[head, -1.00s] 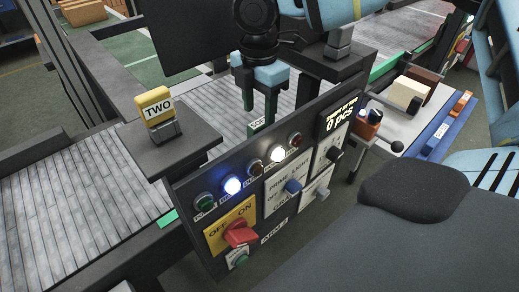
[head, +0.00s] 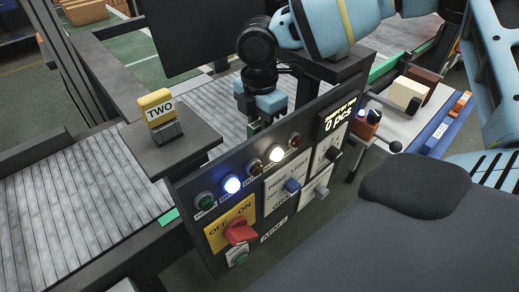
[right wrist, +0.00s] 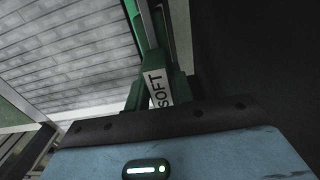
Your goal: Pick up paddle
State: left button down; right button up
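The paddle (right wrist: 157,88) shows in the right wrist view as a green piece with a white label reading SOFT. It stands between the green fingers of my right gripper (right wrist: 160,92). In the head view my right gripper (head: 255,122) is lowered behind the control panel, over the grey roller conveyor. Its fingertips and most of the paddle are hidden there by the hand and the panel. I cannot tell whether the fingers press on the paddle. My left gripper is not in view.
The control panel (head: 215,262) with lit buttons, a red switch and a display stands just in front of the gripper. A yellow block marked TWO (head: 156,105) sits on a dark ledge at left. A dark monitor (head: 200,35) is behind. The conveyor (head: 60,215) is bare at left.

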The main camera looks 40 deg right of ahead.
grip_shut()
jog(key=shift+r, duration=0.1)
notch_tip(320, 180, up, 28)
dwell(0.6)
